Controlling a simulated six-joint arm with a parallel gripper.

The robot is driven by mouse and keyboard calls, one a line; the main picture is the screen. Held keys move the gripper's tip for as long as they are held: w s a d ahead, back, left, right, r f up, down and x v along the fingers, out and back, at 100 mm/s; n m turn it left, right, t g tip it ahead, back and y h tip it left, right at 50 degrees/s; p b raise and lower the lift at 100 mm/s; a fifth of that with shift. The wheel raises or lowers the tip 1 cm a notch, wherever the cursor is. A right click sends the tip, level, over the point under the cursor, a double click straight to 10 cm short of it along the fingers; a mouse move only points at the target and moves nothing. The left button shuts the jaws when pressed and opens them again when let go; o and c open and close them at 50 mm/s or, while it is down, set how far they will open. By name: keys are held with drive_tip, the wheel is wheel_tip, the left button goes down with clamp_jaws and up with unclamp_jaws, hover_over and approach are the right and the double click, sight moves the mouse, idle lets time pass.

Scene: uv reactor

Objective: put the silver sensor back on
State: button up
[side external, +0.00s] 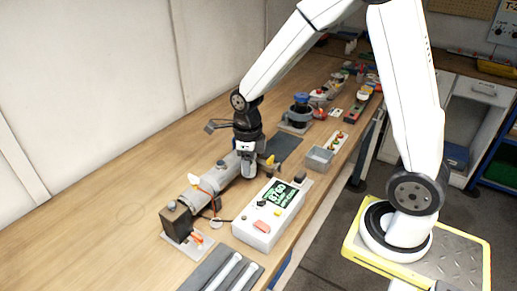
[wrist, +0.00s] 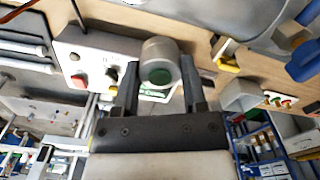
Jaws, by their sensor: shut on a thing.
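A silver sensor (wrist: 160,52), a short cylinder with a green round end face, is between the two fingers of my gripper (wrist: 158,84) in the wrist view. The fingers are shut on its sides. In the side view my gripper (side external: 247,163) points down beside the right end of the grey reactor tube (side external: 205,185), and the sensor is too small and covered to make out there. The tube lies on the bench with a dark block at its near end. I cannot tell whether the sensor touches the reactor.
A white control box (side external: 268,215) with a green display and a red button stands in front of the tube. A grey bin (side external: 319,158) is to the right of the gripper. White tubes in a grey tray (side external: 222,272) lie near the front. The bench's left side is clear.

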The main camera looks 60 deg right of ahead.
wheel_tip(320, 180, up, 15)
drive_tip(key=n, duration=0.7)
hover_over(221, 163)
drive_tip(key=shift+w+r, duration=0.1)
drive_tip(key=shift+r, duration=0.1)
drive_tip(key=shift+f, duration=2.5)
clamp_jaws()
drive_tip(key=shift+f, duration=2.9)
drive_tip(key=shift+f, duration=1.15)
drive_tip(key=o, duration=1.3)
unclamp_jaws()
